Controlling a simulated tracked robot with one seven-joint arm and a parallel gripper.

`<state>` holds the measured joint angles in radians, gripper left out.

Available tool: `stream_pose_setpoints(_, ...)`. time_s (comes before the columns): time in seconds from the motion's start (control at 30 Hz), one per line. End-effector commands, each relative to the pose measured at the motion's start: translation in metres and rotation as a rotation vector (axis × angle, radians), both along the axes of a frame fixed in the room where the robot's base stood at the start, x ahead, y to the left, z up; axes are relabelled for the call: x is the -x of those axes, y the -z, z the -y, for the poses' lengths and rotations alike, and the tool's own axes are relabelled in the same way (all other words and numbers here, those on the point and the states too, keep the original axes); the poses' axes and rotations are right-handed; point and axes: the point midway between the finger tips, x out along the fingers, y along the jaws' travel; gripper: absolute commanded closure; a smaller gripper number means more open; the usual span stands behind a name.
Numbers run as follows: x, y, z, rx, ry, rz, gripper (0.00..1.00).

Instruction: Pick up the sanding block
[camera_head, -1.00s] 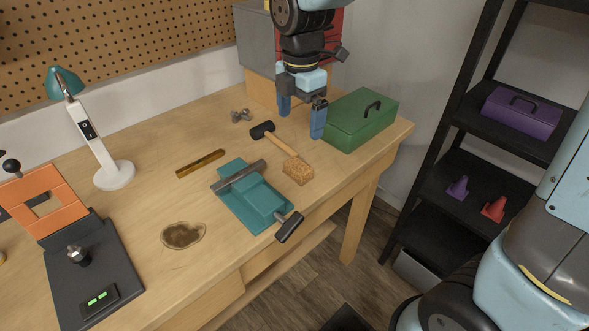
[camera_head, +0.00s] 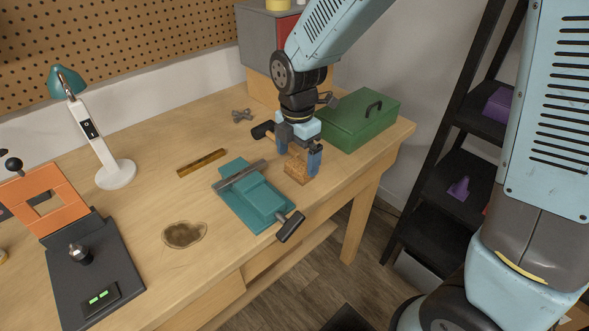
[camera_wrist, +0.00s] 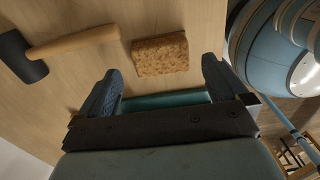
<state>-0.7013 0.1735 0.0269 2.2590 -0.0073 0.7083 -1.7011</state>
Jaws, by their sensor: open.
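The sanding block (camera_head: 297,174), a small brown, cork-like block, lies on the workbench between the teal vise and the green toolbox. It also shows whole in the wrist view (camera_wrist: 160,54), ahead of the fingertips and roughly centred between them. My gripper (camera_head: 297,162) points down over the block, its blue fingers on either side of it in the head view. In the wrist view my gripper (camera_wrist: 162,74) is open, with nothing between the fingers. The exact height above the block cannot be told.
A teal vise (camera_head: 250,194) stands just left of the block. A black-headed mallet (camera_head: 262,130) lies behind it, partly hidden by my gripper. A green toolbox (camera_head: 358,118) sits to the right. The workbench's front edge (camera_head: 330,192) is close to the block.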

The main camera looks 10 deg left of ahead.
Motion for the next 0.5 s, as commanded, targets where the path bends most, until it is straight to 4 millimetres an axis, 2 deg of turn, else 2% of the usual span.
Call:
stream_pose_setpoints(0.2, 0.001, 0.03, 0.001, 0.002, 0.0, -0.003, 0.0)
stream_pose_setpoints(0.5, 0.0, 0.037, 0.002, 0.0, 0.002, 0.0, 0.0)
